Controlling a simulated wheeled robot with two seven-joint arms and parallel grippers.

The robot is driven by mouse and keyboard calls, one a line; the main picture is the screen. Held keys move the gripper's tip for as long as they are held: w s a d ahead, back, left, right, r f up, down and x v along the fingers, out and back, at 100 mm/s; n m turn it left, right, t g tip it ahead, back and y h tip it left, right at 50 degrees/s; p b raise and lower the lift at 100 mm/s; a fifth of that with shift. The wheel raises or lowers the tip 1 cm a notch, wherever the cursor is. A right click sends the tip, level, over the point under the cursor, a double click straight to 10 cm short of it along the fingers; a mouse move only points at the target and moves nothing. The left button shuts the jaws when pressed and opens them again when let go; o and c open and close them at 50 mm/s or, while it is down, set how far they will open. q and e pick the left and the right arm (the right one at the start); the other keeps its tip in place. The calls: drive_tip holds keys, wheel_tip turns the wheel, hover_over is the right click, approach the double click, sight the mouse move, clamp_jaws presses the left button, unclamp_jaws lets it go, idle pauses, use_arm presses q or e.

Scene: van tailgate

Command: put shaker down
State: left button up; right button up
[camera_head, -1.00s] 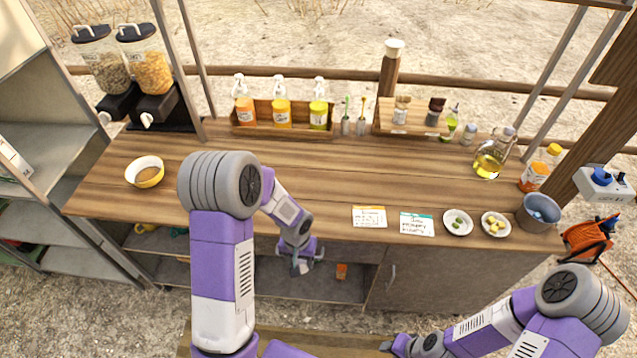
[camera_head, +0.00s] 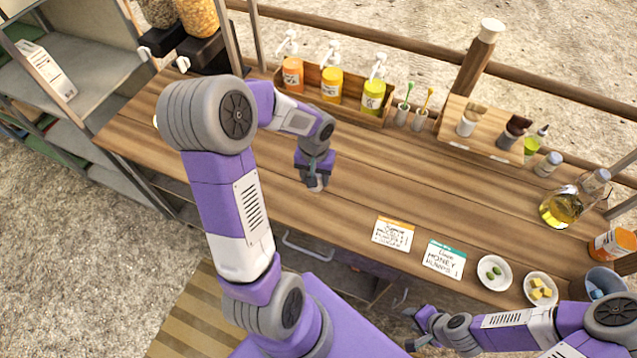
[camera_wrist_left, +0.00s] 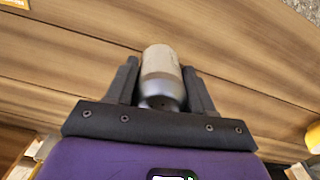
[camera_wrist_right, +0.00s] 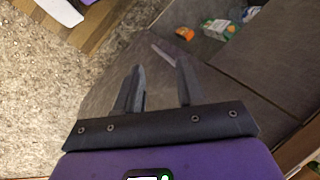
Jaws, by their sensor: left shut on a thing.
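My left gripper (camera_head: 316,176) is over the wooden counter (camera_head: 210,130), between the bottle rack and the front edge. In the left wrist view its fingers (camera_wrist_left: 160,88) are shut on a grey metallic shaker (camera_wrist_left: 162,72). In the head view only a little of the shaker (camera_head: 317,186) shows below the gripper. I cannot tell whether its base touches the wood. My right gripper (camera_head: 418,328) is low in front of the counter. In the right wrist view its fingers (camera_wrist_right: 158,85) are apart with nothing between them.
A rack (camera_head: 346,112) of pump bottles stands behind the left gripper. A wooden tray (camera_head: 480,142) with shakers, an oil jug (camera_head: 562,207) and an orange-labelled bottle (camera_head: 612,243) stand rightward. Cards (camera_head: 393,234) and small plates (camera_head: 494,272) line the front. The counter's middle is clear.

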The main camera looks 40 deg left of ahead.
use_arm(q)
drive_tip(key=shift+w+f+b, duration=0.1)
drive_tip(key=shift+f+b, duration=0.3)
drive_tip(key=shift+f, duration=1.6)
drive_tip(key=shift+f, duration=0.1)
drive_tip(key=o, duration=1.1)
drive_tip(key=shift+c, duration=0.2)
